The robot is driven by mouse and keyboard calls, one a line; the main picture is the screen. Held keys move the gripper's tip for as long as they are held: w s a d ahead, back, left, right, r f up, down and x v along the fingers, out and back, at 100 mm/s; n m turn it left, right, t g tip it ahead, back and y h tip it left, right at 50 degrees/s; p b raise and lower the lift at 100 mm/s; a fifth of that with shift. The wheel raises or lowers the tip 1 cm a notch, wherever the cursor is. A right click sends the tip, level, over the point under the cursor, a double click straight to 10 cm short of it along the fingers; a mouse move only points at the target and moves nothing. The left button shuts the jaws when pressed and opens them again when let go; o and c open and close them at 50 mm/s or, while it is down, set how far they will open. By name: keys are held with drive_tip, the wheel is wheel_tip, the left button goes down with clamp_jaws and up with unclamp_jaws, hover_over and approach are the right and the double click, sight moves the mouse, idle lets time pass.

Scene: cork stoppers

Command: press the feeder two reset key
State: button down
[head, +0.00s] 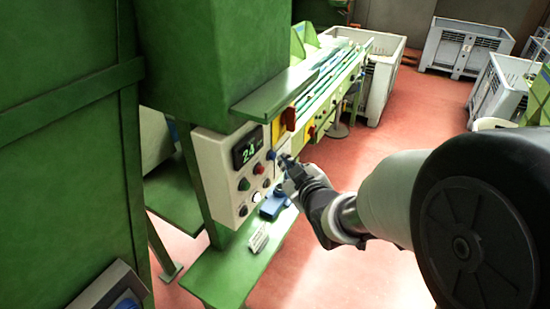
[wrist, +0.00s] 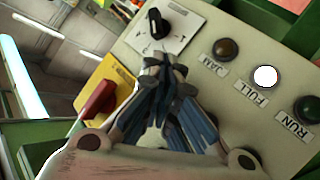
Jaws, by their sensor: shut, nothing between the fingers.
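My gripper (head: 284,160) is shut and empty at the right edge of a pale control box (head: 212,165) with a "24" display (head: 248,149). In the wrist view its closed fingertips (wrist: 163,62) are over a pale panel (wrist: 215,30), just below a black rotary knob (wrist: 155,22). Whether they touch the panel is unclear. The control box carries a blue button (head: 271,155), a red button (head: 259,169) and a green button (head: 243,184). No label reading reset or feeder two is legible. The fingers hide part of the panel.
The panel has JAM (wrist: 226,49), FULL (wrist: 265,76) and RUN (wrist: 307,109) lamps; FULL glows white. A red switch handle (wrist: 98,101) on a yellow plate is close left of my fingers. A green shelf (head: 222,275) holds a blue object (head: 273,204). Red floor (head: 330,275) is open.

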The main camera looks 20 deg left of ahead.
drive_tip(key=shift+a, duration=0.55)
idle(0.8)
drive_tip(key=shift+d+b, duration=0.15)
drive_tip(key=shift+b, duration=0.15)
drive_tip(key=shift+d, duration=0.75)
drive_tip(key=shift+s+d+b, duration=0.15)
drive_tip(key=shift+d+b, duration=0.05)
drive_tip(key=shift+d, duration=1.05)
drive_tip(key=shift+s+d+b, duration=0.1)
drive_tip(key=shift+d+b, duration=0.05)
drive_tip(key=shift+d, duration=1.1)
